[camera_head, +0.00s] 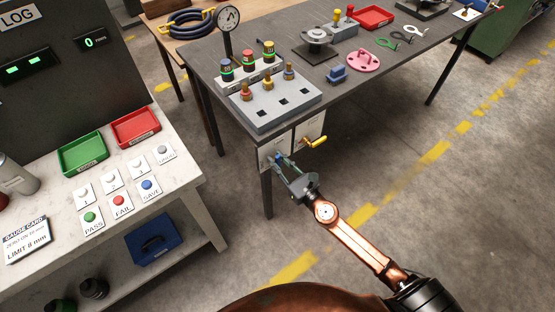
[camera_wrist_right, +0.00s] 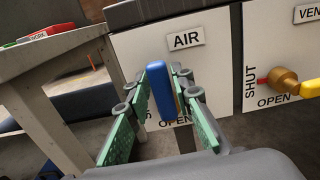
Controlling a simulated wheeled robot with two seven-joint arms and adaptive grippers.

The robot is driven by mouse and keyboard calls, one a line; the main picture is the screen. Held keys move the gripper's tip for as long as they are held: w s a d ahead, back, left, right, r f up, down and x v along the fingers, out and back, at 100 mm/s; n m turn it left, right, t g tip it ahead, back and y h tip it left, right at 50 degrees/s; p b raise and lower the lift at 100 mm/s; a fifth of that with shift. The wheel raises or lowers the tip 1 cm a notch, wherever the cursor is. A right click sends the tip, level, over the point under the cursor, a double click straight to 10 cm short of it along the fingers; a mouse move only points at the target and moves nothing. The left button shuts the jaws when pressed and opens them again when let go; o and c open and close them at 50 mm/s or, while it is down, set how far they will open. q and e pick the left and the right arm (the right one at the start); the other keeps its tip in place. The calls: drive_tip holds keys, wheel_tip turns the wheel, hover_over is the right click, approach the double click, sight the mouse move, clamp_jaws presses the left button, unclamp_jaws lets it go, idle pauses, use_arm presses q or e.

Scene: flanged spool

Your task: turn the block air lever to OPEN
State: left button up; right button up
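The AIR block (camera_wrist_right: 212,70) is a white panel below the table top, marked AIR, with OPEN along its bottom edge. Its lever has a blue handle (camera_wrist_right: 164,92), which stands upright in the right wrist view. My right gripper (camera_head: 277,160) is at this panel. In the right wrist view its green-padded fingers (camera_wrist_right: 161,98) lie on either side of the blue handle, close to it. Whether they press on it is not clear. The fingers hide the lever's pivot and most of the SHUT mark. My left gripper is not in view.
A VENT panel (camera_wrist_right: 252,60) with a yellow lever (camera_head: 314,142) is just right of the AIR panel. A table leg (camera_head: 267,192) stands below left. The white bench (camera_head: 190,188) is to the left. Open floor lies to the right under the table.

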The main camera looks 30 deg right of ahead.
drive_tip(key=shift+o, duration=1.3)
drive_tip(key=s+d, duration=0.2)
drive_tip(key=s, duration=0.9)
drive_tip(key=shift+s+d, duration=0.15)
drive_tip(key=shift+s, duration=0.25)
